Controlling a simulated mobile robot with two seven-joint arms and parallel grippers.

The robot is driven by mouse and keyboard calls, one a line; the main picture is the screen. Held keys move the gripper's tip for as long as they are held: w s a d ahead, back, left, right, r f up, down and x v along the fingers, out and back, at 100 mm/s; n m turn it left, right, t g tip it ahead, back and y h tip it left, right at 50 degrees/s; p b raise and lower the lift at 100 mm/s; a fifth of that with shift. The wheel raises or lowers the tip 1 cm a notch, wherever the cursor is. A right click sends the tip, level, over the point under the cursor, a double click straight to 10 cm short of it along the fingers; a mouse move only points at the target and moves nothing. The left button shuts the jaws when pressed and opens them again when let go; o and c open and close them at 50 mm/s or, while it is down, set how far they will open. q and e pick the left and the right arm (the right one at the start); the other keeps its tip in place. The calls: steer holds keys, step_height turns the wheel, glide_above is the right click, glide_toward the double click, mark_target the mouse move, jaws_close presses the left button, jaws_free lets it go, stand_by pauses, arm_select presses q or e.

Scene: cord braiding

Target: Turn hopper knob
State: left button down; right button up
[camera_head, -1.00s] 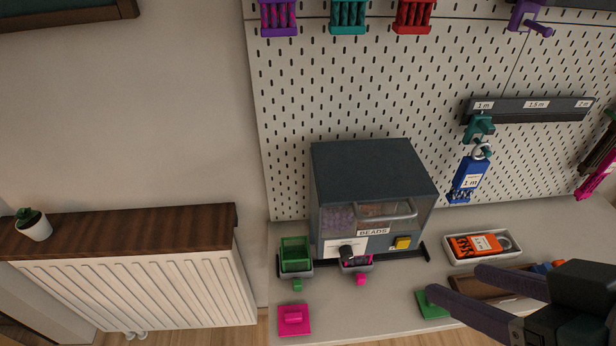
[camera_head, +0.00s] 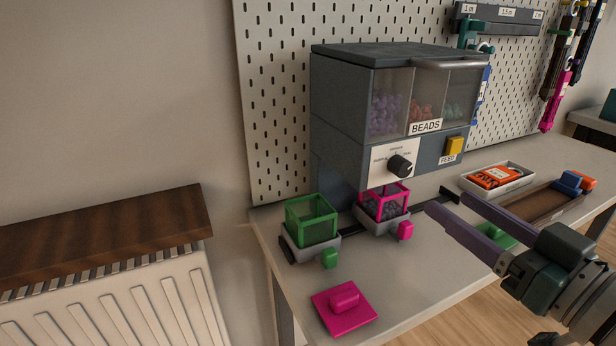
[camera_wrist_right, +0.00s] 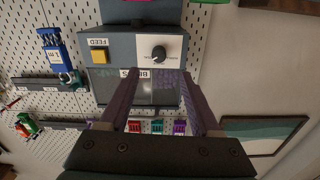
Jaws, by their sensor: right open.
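The dark grey bead hopper (camera_head: 340,120) stands on the bench against the pegboard. Its black knob (camera_head: 400,166) sits on a white label plate with small words around it; the pointer's setting is hard to read. The knob also shows upside down in the right wrist view (camera_wrist_right: 159,53), straight ahead between the fingers. My right gripper (camera_head: 437,199) is open and empty, in front of the hopper, to the right of and below the knob, and apart from it. My left gripper is not in view.
A yellow FEED button (camera_head: 454,146) is right of the knob. Below stand a pink bin (camera_head: 384,205) holding dark beads and a green bin (camera_head: 311,221). A pink lid (camera_head: 344,306) lies at the front. A white tray (camera_head: 470,187) with an orange item is at the right.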

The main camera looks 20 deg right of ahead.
mark_target(406, 170)
steer(key=w+b, duration=0.1)
steer(key=w, duration=0.7)
steer(key=shift+a, duration=0.15)
steer(key=shift+w+a+r+b, duration=0.1)
steer(key=shift+w+b, duration=0.25)
steer(key=shift+w, duration=0.5)
steer(key=c, duration=0.3)
jaws_close()
